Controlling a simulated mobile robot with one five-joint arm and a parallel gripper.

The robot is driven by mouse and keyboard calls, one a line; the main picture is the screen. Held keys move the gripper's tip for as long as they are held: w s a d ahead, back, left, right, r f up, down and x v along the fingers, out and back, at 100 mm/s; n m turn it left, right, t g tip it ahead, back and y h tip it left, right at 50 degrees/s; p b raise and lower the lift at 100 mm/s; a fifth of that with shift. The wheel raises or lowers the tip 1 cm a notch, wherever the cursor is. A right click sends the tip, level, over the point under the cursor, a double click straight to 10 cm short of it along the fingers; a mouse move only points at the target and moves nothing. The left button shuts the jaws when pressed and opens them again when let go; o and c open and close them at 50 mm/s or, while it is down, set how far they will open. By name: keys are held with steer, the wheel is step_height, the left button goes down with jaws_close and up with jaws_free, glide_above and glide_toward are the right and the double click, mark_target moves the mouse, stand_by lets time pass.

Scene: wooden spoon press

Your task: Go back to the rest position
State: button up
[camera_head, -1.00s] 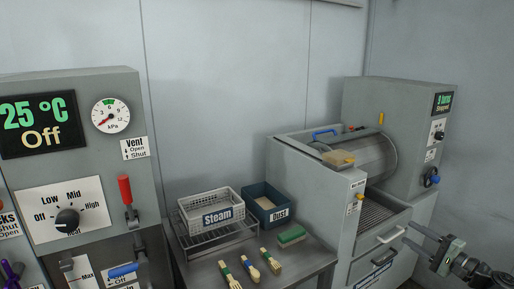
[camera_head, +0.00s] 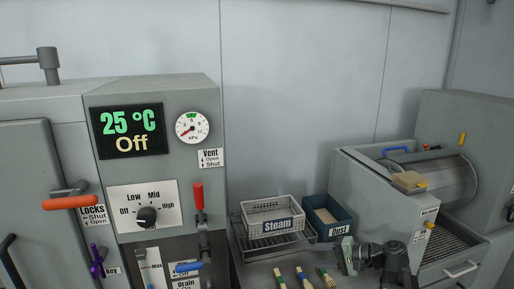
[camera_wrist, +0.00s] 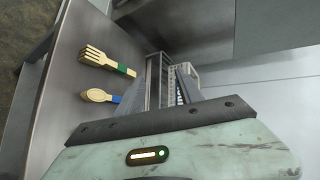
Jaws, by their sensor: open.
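My gripper (camera_wrist: 170,84) is open, and nothing shows between its fingers in the wrist view. In the head view its pale green body (camera_head: 346,256) is at the lower right, in front of the table and beside the drum machine; its fingers are hard to make out there. The wrist view shows a wooden fork (camera_wrist: 106,61) with a green band and a wooden spoon (camera_wrist: 99,96) with a blue band. Both lie on the metal table, apart from my fingers.
The white Steam basket (camera_head: 272,216) sits on a wire rack, with the blue Dust bin (camera_head: 328,218) beside it. A control cabinet (camera_head: 148,180) with levers stands left. The drum machine (camera_head: 385,200) stands right, a wooden-backed brush (camera_head: 408,181) on its top edge.

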steer(key=s+a+f+n+g+h, duration=0.2)
steer(key=a+f, duration=0.1)
steer(key=a, duration=0.1)
steer(key=s+a+f+n+g+h+p, duration=0.1)
steer(key=s+a+f+n+g+h, duration=0.1)
steer(key=a, duration=0.3)
steer(key=s+a+f+n+g+h+p, duration=0.1)
steer(key=s+a+f+n+g+h, duration=0.1)
steer(key=s+a+f, duration=0.1)
steer(key=shift+s+a+f+h, duration=0.1)
steer(key=shift+a+f+h, duration=0.2)
steer(key=shift+a+f, duration=0.6)
steer(key=shift+s+d+f+n+h, duration=0.2)
steer(key=shift+d+f+h, duration=0.2)
steer(key=shift+d, duration=0.2)
steer(key=shift+s+d+f+n+h, duration=0.1)
steer(key=shift+s+d+f+h, duration=0.15)
steer(key=shift+d+h, duration=0.3)
steer(key=d+f+h, duration=0.1)
steer(key=d+h, duration=0.2)
steer(key=d, duration=0.4)
steer(key=shift+s+d+f+n+g, duration=0.15)
steer(key=shift+s+n+g, duration=0.15)
steer(key=shift+s, duration=0.1)
